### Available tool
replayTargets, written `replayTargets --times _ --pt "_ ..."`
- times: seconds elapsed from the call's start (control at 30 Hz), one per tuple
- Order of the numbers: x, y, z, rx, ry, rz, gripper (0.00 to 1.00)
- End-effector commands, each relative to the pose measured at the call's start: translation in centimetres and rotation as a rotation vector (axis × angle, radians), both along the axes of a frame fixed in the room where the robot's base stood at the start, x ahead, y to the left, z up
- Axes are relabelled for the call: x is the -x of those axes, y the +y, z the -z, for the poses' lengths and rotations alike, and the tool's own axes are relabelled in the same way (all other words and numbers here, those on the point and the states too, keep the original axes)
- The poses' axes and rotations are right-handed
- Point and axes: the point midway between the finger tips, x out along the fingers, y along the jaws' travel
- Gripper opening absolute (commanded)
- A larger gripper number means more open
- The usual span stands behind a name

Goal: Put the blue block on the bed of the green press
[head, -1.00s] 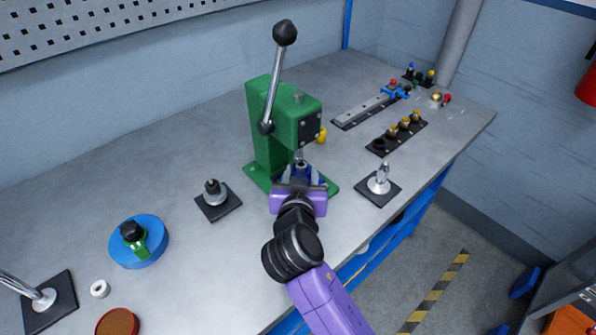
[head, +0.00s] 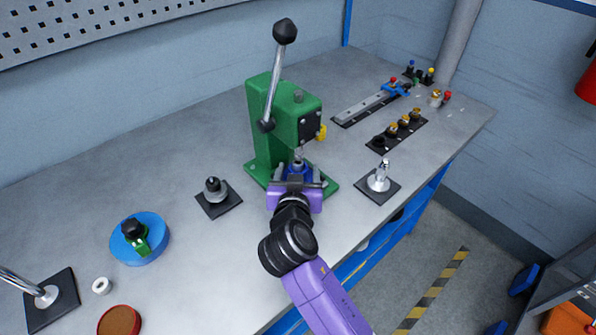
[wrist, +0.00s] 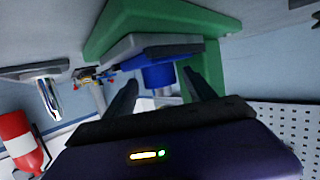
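The green press (head: 270,135) stands on the workbench with its lever raised. The blue block (head: 299,169) is low at the front of the press, beneath the ram. The wrist view is roughly upside down: the blue block (wrist: 158,75), a flat blue part with a round blue part, rests against the press's grey bed (wrist: 125,46). My gripper (head: 297,177) is at the front of the press, its fingers spread to either side of the block. In the wrist view my gripper (wrist: 160,82) shows a gap between its fingers and the block, which is beyond the fingertips.
A black base with a grey post (head: 217,190) stands left of the press. A base with a shiny post (head: 379,178) stands to the right. A blue disc (head: 155,250) lies farther left. A black fixture strip (head: 397,137) is behind right. Bare bench lies between them.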

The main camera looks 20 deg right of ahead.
Motion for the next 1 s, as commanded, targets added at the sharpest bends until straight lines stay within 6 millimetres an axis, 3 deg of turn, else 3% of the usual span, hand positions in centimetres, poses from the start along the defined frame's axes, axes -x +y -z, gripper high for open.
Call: replayTargets --times 0.27,0.7,1.0 --pt "0.3 0.2 -0.4 0.001 0.0 -0.001 0.64" --pt "7.6 3.9 -2.7 0.0 0.0 -0.003 0.64" --pt "10.1 5.1 -3.8 0.0 0.0 -0.001 0.64"
